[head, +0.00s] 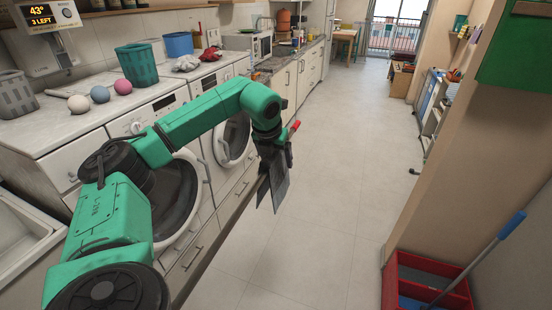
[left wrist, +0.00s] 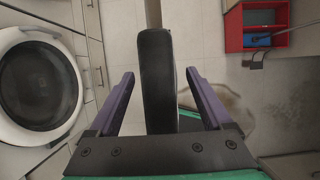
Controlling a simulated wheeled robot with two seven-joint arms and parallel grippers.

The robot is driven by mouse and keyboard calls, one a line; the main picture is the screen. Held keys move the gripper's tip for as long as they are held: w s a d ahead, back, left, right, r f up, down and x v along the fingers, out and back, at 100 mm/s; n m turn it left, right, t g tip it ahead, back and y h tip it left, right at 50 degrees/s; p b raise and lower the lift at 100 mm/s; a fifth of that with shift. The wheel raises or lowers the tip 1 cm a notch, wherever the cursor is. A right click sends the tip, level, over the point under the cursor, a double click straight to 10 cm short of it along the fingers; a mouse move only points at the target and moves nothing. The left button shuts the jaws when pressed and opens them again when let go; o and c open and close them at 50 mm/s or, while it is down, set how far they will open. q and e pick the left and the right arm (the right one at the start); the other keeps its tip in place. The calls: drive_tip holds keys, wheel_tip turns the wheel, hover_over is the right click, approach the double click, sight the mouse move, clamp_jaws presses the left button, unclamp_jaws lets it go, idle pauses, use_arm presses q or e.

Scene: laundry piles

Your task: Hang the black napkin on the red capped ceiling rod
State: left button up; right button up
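The black napkin (head: 276,192) hangs draped over a brown rod (head: 228,222), near the rod's end with the red cap (head: 294,129). In the left wrist view the napkin (left wrist: 157,80) is a dark rounded strip, and the rod (left wrist: 153,14) comes out past its top. My left gripper (head: 273,150) is at the napkin from above. Its two purple fingers (left wrist: 158,85) are apart, one on each side of the napkin, with visible gaps. The gripper partly hides the napkin's top in the head view. My right gripper is not in view.
Washing machines stand under a white counter (head: 60,135) at left, with coloured balls (head: 123,86) and a green basket (head: 137,65) on it. A red bin (head: 400,285) stands on the floor at lower right. The aisle floor (head: 330,200) is clear.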

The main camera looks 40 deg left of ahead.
use_arm(q)
drive_tip(key=b+v, duration=0.1)
drive_tip(key=v, duration=1.3)
drive_tip(key=shift+d+r, duration=0.1)
drive_tip(key=shift+r, duration=0.15)
